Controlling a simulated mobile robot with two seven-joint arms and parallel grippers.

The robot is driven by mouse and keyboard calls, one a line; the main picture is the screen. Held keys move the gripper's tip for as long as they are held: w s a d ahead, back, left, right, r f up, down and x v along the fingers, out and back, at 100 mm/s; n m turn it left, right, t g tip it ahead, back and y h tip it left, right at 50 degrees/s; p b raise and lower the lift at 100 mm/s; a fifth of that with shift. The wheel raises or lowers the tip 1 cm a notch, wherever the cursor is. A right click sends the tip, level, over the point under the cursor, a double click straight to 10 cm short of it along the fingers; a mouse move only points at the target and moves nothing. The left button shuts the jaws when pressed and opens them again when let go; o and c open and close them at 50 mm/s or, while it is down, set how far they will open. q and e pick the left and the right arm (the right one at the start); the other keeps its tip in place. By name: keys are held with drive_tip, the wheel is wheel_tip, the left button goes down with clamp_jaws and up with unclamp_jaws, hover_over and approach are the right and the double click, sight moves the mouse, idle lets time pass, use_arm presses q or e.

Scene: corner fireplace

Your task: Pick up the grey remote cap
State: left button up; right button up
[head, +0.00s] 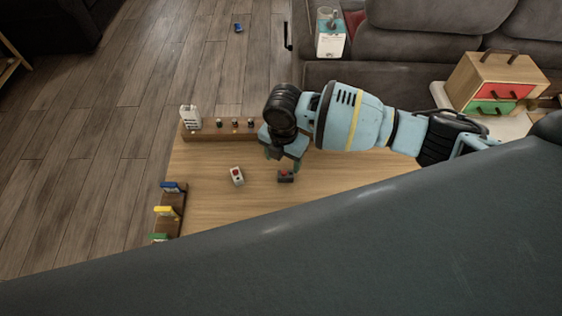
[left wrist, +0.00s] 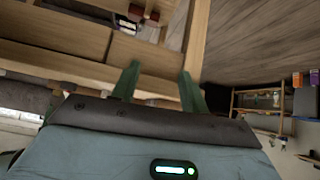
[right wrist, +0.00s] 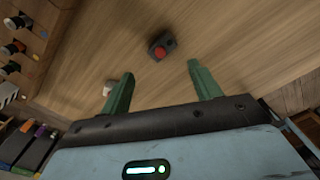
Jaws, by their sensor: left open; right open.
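A small dark grey block with a red top (head: 286,177), which may be the grey remote cap, rests on the wooden table (head: 210,215). It also shows in the right wrist view (right wrist: 162,44), beyond the fingertips and between their lines. My right gripper (head: 283,162) is open and empty, close above and behind the block, not closed around it. A small white block with a red spot (head: 237,176) lies to its left. My left gripper shows only in the left wrist view (left wrist: 160,72), open and empty, facing wooden furniture.
A wooden rack with several small pegs (head: 225,130) stands along the table's far edge. A holder with blue, yellow and green pieces (head: 170,208) stands at the left edge. Bare tabletop lies between. A grey sofa (head: 420,50) is behind; a large dark surface hides the near side.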

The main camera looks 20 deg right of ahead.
sight(284, 173)
drive_tip(key=shift+s+f, duration=0.15)
drive_tip(key=shift+s, duration=0.05)
drive_tip(key=shift+f, duration=1.3)
drive_tip(key=f, duration=0.5)
drive_tip(key=shift+w+d, duration=0.1)
drive_tip(key=shift+w, duration=0.1)
use_arm(q)
drive_tip(key=shift+s+f+g, duration=0.15)
drive_tip(key=shift+s+f, duration=0.2)
drive_tip(key=shift+s, duration=0.3)
drive_tip(key=shift+s+f+g, duration=0.15)
drive_tip(key=shift+s+f, duration=0.2)
drive_tip(key=shift+s, duration=0.25)
use_arm(e)
drive_tip(key=c, duration=0.7)
drive_tip(key=shift+r, duration=0.15)
drive_tip(key=shift+c, duration=0.2)
